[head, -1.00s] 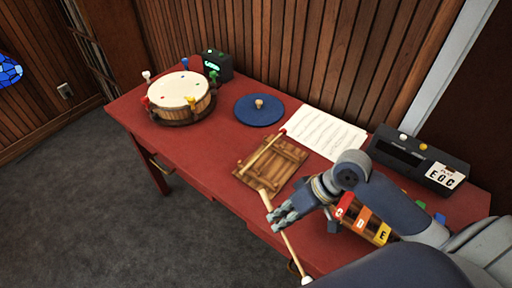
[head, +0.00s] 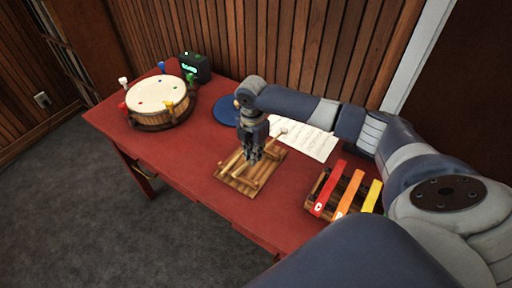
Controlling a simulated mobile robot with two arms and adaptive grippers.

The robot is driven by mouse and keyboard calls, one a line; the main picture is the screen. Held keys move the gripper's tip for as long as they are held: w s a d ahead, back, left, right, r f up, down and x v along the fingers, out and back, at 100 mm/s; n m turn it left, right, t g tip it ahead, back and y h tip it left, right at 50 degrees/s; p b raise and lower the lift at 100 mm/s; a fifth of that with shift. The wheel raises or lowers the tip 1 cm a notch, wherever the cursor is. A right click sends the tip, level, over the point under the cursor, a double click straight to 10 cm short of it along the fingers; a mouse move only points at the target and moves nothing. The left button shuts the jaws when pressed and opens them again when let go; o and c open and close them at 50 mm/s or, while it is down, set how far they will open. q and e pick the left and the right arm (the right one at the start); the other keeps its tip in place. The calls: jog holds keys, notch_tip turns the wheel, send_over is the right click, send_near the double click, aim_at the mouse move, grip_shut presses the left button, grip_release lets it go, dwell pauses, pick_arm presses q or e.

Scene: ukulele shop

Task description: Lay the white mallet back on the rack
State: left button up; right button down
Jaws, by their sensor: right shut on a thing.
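The wooden rack (head: 232,184) lies on the red table, below my right gripper (head: 251,157). The gripper points down and is shut on the white mallet, whose pale round head (head: 282,131) shows to the upper right of the fingers. The gripper hides part of its handle. I cannot tell whether the mallet touches the rack. A pale stick lies along the rack near the fingers, but I cannot make out a red mallet head. My left gripper is out of view.
The red table (head: 185,150) holds a drum (head: 160,95) at the left, a blue disc (head: 226,110), a sheet of music (head: 310,143) and a bar chime set (head: 343,196) at the right. The table's front edge runs below the rack.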

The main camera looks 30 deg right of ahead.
jog(key=shift+w+d+r+n, duration=0.3)
jog(key=shift+w+d+n, duration=0.1)
jog(key=shift+d, duration=0.3)
notch_tip(320, 180, down, 6)
jog(key=b, duration=0.6)
jog(key=shift+r, duration=0.15)
jog(key=shift+f, duration=0.25)
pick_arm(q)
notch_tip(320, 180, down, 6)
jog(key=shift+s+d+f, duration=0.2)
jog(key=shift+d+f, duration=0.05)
pick_arm(e)
jog(key=shift+f, duration=0.65)
jog(key=c, duration=1.6)
grip_release()
jog(key=shift+o, duration=0.2)
